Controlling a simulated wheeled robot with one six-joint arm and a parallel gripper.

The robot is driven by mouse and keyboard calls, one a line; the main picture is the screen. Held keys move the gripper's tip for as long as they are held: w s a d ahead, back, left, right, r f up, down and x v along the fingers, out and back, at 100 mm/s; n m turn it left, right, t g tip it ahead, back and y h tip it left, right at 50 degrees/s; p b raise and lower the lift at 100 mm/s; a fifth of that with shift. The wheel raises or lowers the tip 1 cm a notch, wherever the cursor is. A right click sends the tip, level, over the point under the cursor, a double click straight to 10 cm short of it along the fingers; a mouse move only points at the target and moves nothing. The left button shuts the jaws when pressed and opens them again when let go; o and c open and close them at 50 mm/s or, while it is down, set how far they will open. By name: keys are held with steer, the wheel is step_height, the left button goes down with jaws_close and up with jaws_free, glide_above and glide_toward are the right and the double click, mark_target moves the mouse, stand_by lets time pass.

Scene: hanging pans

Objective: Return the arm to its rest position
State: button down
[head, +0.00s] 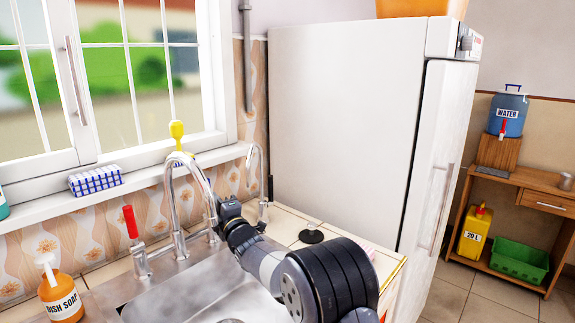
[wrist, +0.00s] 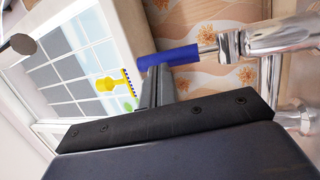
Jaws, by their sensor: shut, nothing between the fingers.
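My gripper (head: 226,207) is at the end of my arm, which reaches over the sink from the lower right in the head view. It is beside the chrome faucet (head: 172,200), in front of the tiled wall. In the wrist view my gripper (wrist: 153,88) shows its dark fingers together with nothing held. A blue tap handle (wrist: 168,57) is right by the fingertips there; I cannot tell whether they touch.
The sink (head: 185,290) lies under my arm. A red-handled tap (head: 131,225) and a dish soap bottle (head: 60,295) stand left. A yellow brush (head: 176,132) is on the windowsill. A white fridge (head: 340,120) stands behind and right. Floor (head: 460,300) is clear at right.

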steer(key=b+v, duration=0.1)
steer(key=v, duration=1.3)
steer(key=shift+s+f, duration=0.2)
steer(key=shift+f, duration=0.15)
steer(key=shift+d, duration=0.2)
